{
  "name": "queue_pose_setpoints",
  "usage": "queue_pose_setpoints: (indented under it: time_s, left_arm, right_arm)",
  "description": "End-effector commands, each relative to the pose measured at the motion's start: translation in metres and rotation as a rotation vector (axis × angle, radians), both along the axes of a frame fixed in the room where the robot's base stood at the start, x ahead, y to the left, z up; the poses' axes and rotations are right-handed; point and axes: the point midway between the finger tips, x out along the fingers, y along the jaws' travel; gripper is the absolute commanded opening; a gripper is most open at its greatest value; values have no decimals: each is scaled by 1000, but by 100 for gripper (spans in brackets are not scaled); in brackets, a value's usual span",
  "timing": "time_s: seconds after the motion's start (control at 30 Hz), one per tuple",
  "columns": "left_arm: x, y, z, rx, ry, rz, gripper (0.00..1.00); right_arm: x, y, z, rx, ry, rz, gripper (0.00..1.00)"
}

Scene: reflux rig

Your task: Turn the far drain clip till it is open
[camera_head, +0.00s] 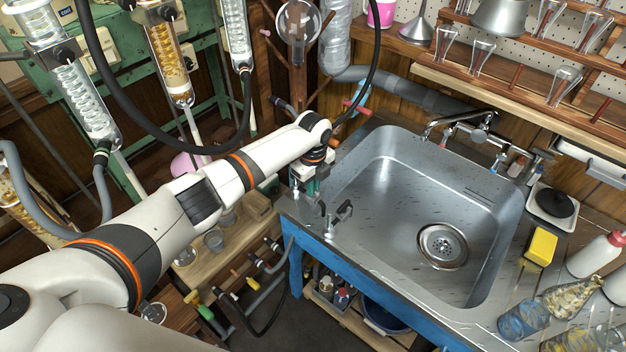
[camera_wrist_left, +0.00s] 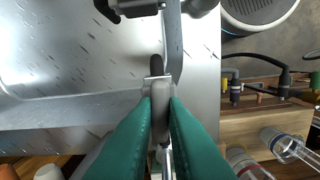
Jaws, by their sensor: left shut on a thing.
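My left gripper (camera_head: 306,188) points down at the left rim of the steel sink. In the left wrist view its teal fingers (camera_wrist_left: 158,112) are shut on the far drain clip (camera_wrist_left: 156,68), a small dark and grey piece. A second, dark clip (camera_head: 343,210) stands nearer on the same rim, apart from the gripper. It also shows at the top of the left wrist view (camera_wrist_left: 140,8). My right gripper is not in view.
The sink basin (camera_head: 400,215) is empty, with a round drain (camera_head: 442,246). The tap (camera_head: 460,122) stands at its back. A low wooden shelf (camera_head: 215,240) with glassware and hoses lies left of the sink. Glass condensers (camera_head: 85,105) hang from a green rack at upper left.

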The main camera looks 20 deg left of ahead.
Motion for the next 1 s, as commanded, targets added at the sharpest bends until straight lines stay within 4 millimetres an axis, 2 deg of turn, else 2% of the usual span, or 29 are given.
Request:
queue_pose_setpoints:
  time_s: [0.33,0.87,0.9,1.0]
  left_arm:
    - [1,0,2,1,-3,131,0]
    - [2,1,2,0,-4,153,0]
    - [2,1,2,0,-4,153,18]
    - [1,1,1,1,-4,152,34]
  right_arm:
    - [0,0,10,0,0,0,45]
    - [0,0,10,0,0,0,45]
    - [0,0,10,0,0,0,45]
    - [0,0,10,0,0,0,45]
